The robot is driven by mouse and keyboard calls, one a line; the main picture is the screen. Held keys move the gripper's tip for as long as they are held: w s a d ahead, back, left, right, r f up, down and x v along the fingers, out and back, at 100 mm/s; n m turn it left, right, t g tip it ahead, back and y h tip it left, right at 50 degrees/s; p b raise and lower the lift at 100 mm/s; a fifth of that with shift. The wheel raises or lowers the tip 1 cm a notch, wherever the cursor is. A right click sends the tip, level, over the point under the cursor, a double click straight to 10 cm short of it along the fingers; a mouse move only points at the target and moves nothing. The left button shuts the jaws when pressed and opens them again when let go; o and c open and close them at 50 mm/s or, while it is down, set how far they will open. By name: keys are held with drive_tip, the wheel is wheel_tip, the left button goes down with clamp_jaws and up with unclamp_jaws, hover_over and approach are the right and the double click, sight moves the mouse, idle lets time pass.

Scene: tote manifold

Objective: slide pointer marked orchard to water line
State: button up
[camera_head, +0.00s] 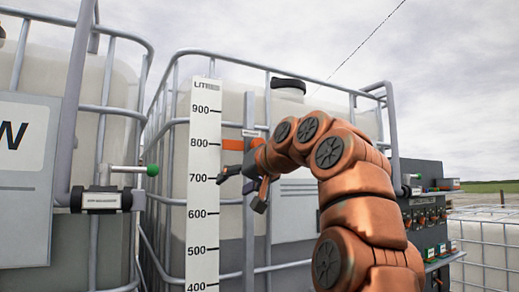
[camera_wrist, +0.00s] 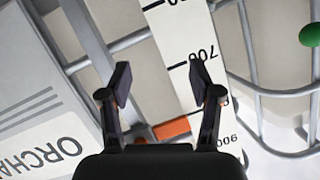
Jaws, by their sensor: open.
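The orange pointer (camera_head: 233,145) points at the white litre scale (camera_head: 204,165) close to the 800 mark; the small label beside it is too small to read. In the wrist view the pointer (camera_wrist: 172,128) shows partly between my finger bases, beside the scale (camera_wrist: 190,40). My gripper (camera_head: 240,188) is open and empty, in front of the scale's right side near 700, below the pointer in the picture. It also shows in the wrist view (camera_wrist: 162,85). The pale tank (camera_head: 230,215) behind turns darker grey slightly above the 500 mark, possibly its water line.
Grey cage bars (camera_head: 167,201) surround the tank. At left stand another tank, a large sign ending in W (camera_head: 20,145), and a valve with a green-tipped handle (camera_head: 152,170). A plate reading ORCHA (camera_wrist: 45,155) shows in the wrist view. A dark panel (camera_head: 425,215) stands at right.

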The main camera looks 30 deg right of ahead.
sight(245, 145)
drive_tip(key=s+d+r+t+h, duration=0.35)
drive_tip(key=s+d+r, duration=0.3)
drive_tip(key=r, duration=0.35)
drive_tip(key=shift+m+y, duration=0.3)
drive_tip(key=shift+y, duration=0.05)
drive_tip(key=w, duration=0.2)
drive_tip(key=w+p, duration=0.1)
drive_tip(key=w, duration=0.2)
drive_tip(key=w+d+p, duration=0.1)
drive_tip(key=w, duration=0.2)
drive_tip(key=shift+w+f, duration=0.15)
clamp_jaws()
